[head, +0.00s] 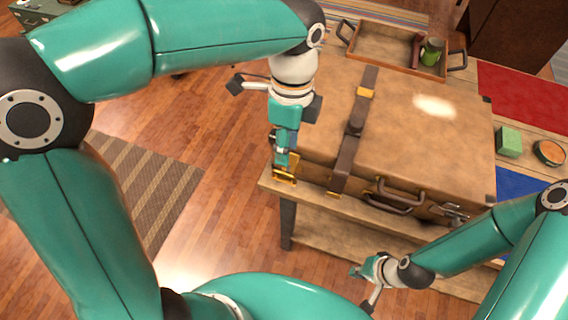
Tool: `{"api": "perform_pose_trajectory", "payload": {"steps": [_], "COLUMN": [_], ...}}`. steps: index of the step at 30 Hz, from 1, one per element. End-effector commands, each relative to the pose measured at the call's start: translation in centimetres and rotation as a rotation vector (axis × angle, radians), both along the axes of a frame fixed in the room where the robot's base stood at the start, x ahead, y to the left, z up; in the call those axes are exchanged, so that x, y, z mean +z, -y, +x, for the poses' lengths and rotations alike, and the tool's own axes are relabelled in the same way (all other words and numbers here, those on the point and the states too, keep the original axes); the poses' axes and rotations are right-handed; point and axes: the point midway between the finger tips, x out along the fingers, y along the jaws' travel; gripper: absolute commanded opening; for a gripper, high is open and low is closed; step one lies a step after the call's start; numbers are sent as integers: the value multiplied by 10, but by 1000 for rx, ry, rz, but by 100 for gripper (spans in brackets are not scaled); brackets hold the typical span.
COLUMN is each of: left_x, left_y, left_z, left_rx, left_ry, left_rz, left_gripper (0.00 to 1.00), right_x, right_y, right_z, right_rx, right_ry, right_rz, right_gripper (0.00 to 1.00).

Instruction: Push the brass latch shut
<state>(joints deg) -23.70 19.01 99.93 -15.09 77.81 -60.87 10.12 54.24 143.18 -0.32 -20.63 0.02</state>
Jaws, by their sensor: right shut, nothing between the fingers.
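A large tan suitcase (420,145) lies flat on a wooden bench, with a dark strap across it and a handle on its front side. The brass latch (287,176) is at its left front corner, partly hidden by my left gripper (282,160). That gripper points down, with its fingertips at or very near the latch. I cannot tell whether they touch, whether the latch is shut, or how the fingers stand. My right gripper (362,288) is shut and empty, low in front of the bench and apart from the suitcase.
A grey metal clasp (455,212) is at the suitcase's right front. A wooden tray (376,52) with a green mug (431,52) stands behind it. A green block (509,141) and a round tin (548,153) are on the right. Open floor with a striped rug (150,190) lies left.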

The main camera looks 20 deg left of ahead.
Motion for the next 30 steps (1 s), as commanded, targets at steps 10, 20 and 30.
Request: {"api": "perform_pose_trajectory", "payload": {"steps": [10, 20, 30], "left_x": [-54, -62, -61], "left_y": [0, 0, 0], "left_z": [-8, -9, -9], "left_rx": [-1, -1, -2], "left_ry": [-1, 0, 1], "left_rz": [1, 0, 0], "left_gripper": [36, 36, 0], "right_x": [-2, -2, -2], "right_y": [0, 0, 0], "right_z": [0, 0, 0], "right_rx": [0, 0, 0], "right_ry": [0, 0, 0], "right_rz": [0, 0, 0], "right_gripper": [0, 0, 0]}}
